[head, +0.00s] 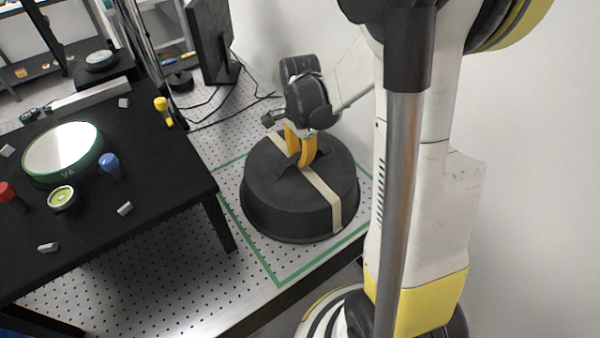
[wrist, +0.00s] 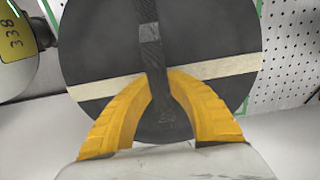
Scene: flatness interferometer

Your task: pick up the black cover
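The black cover (head: 265,205) is a wide, round, dark drum with a cream band across its top and down its side. It sits upright inside a green outline on the perforated bench, and I see no clear gap under its rim. A dark strap handle (wrist: 150,38) runs across its top. My gripper (head: 300,163) is above the cover, pointing down. In the wrist view, the yellow fingers of my gripper (wrist: 163,82) close in on both sides of the strap, with their tips against it. The far end of the handle is partly hidden by the fingers in the head view.
A black table (head: 165,180) at left carries a round mirror disc (head: 62,150) with a green rim, a blue knob (head: 110,165), a red knob (head: 8,193) and small metal blocks. A monitor (head: 208,40) and cables stand behind. A white wall is at right.

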